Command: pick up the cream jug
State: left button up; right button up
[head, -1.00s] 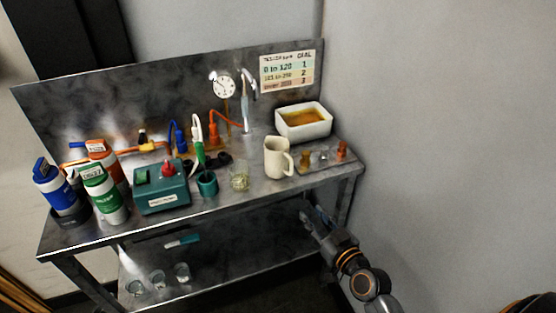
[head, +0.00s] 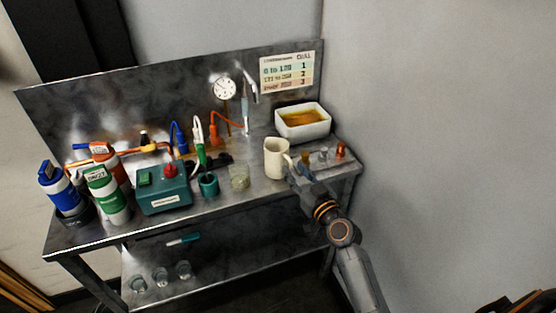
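The cream jug (head: 276,158) stands upright on the metal bench near its right end, its handle facing right. My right gripper (head: 294,170) is at the jug's handle side, above the bench's front edge. Its fingers are small and dark here, and I cannot tell whether they are open or shut, or whether they touch the handle. My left gripper is out of view.
A white basin (head: 303,122) with amber liquid stands behind the jug. A small tray (head: 345,165) with metal fittings lies to the right, partly hidden by my arm. A glass beaker (head: 239,177) and a teal cup (head: 208,186) stand left of the jug.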

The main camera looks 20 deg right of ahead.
aim_at(291, 160)
jog(key=w, duration=0.3)
jog(key=shift+w+a, duration=0.15)
jog(key=shift+w, duration=0.05)
jog(key=shift+s, duration=0.1)
grip_shut()
jog(key=shift+r, duration=0.15)
jog(key=shift+r+p, duration=0.8)
jog(key=shift+p, duration=0.1)
jog(key=s+a+r+p, duration=0.5)
jog(key=s+r+p, duration=0.6)
jog(key=s+p, duration=0.1)
jog(key=shift+s+a+p, duration=0.15)
jog(key=shift+s+p, duration=0.25)
jog(key=shift+p, duration=0.3)
dwell(1.3)
